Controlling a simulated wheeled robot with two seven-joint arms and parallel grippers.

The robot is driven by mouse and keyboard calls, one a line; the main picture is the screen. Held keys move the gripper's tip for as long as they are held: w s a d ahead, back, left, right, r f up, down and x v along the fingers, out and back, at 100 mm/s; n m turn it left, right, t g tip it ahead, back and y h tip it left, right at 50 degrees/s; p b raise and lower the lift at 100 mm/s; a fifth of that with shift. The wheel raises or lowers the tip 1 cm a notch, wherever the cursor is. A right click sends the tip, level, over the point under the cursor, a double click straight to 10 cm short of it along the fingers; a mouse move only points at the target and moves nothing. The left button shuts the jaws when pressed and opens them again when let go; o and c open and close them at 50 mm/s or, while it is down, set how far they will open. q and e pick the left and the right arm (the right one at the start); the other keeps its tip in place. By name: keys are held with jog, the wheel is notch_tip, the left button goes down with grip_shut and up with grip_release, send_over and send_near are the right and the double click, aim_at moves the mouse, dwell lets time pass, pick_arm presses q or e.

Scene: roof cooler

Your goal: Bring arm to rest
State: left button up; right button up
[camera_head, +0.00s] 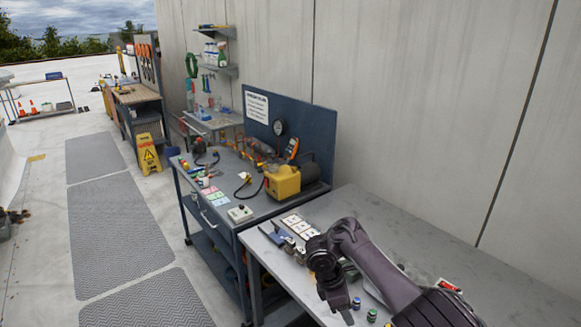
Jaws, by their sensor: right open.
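My right arm comes in from the lower right and bends over the grey bench (440,250). My right gripper (343,308) hangs downward over the bench near its front edge. It is open, with nothing seen between its fingers. The fingertips are small and dark, so their exact gap is hard to make out. My left gripper does not show clearly in this view.
Small jars (371,315) and a red-and-white item (449,285) lie close to my right arm. White cards (300,227) lie behind the gripper. A cart with a yellow machine (283,182) stands beyond. A yellow floor sign (148,153) stands by the grey mats (118,225).

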jog(key=s+a+f+m+g+y+b, duration=0.1)
jog(key=s+a+f+m+y+b, duration=0.15)
jog(key=s+f, duration=0.7)
jog(key=s+a+f+m+y+b, duration=0.1)
jog(key=s+a+f+m+y, duration=0.3)
jog(key=f, duration=1.1)
jog(key=s+d+f+m+g+y+b, duration=0.1)
jog(key=s+f+m+b, duration=0.1)
jog(key=s+f, duration=0.85)
jog(key=s+d+f+m+t+b, duration=0.1)
jog(key=s+d+f+m, duration=0.1)
jog(key=s+f, duration=0.45)
jog(key=s+d+f+m+t+b, duration=0.1)
jog(key=s+d+f+m, duration=0.2)
jog(key=s+f, duration=0.35)
pick_arm(q)
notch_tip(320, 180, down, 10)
jog(key=b, duration=0.2)
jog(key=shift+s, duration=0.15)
pick_arm(e)
jog(key=s+d+f+m+h, duration=0.1)
jog(key=s+d+f, duration=0.2)
jog(key=s+d, duration=0.2)
jog(key=s+d+f+m+t+h, duration=0.1)
jog(key=s+d, duration=0.3)
jog(key=s, duration=0.4)
jog(key=shift+d+f+h, duration=0.35)
jog(key=shift+f+h, duration=0.1)
jog(key=shift+f, duration=0.45)
